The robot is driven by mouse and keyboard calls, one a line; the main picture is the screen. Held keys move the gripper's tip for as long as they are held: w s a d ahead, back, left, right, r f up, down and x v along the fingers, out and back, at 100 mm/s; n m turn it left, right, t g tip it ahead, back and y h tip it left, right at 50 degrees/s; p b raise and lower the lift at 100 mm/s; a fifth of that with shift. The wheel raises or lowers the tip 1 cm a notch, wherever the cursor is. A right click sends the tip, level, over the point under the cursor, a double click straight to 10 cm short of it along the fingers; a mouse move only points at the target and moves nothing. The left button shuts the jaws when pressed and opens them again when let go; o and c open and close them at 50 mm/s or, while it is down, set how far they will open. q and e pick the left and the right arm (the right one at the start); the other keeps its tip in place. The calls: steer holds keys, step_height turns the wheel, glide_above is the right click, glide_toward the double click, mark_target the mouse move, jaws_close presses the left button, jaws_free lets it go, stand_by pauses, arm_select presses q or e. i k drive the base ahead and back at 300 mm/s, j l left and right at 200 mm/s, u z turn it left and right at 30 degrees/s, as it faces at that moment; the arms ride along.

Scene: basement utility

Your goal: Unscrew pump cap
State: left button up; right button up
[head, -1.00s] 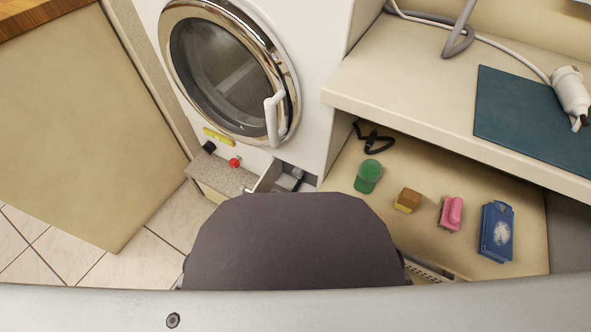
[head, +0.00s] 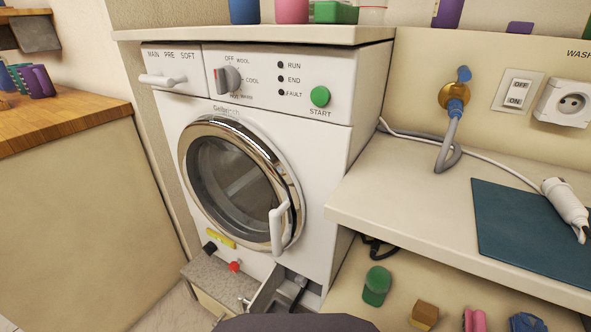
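The white washing machine (head: 330,150) stands in the middle of the head view with its round door closed. At its lower right front, a small compartment (head: 268,298) is open. A dark piece (head: 298,288) shows inside it, possibly the pump cap, too small and shaded to tell. The lower part of the compartment is hidden by the view's bottom edge and my own body. Neither of my grippers is in view.
A low speckled ledge (head: 215,276) left of the compartment carries a red knob (head: 234,266), a black piece (head: 209,248) and a yellow piece (head: 220,238). A shelf (head: 400,190) juts out at right, with a green-capped item (head: 377,285) and a brown block (head: 424,315) below.

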mark_target(300, 281)
steer(key=k+l+z, duration=0.2)
steer(key=k, duration=0.2)
steer(key=l+z, duration=0.1)
steer(key=z, duration=0.2)
steer(key=i+l+z, duration=0.1)
steer(key=z, duration=0.25)
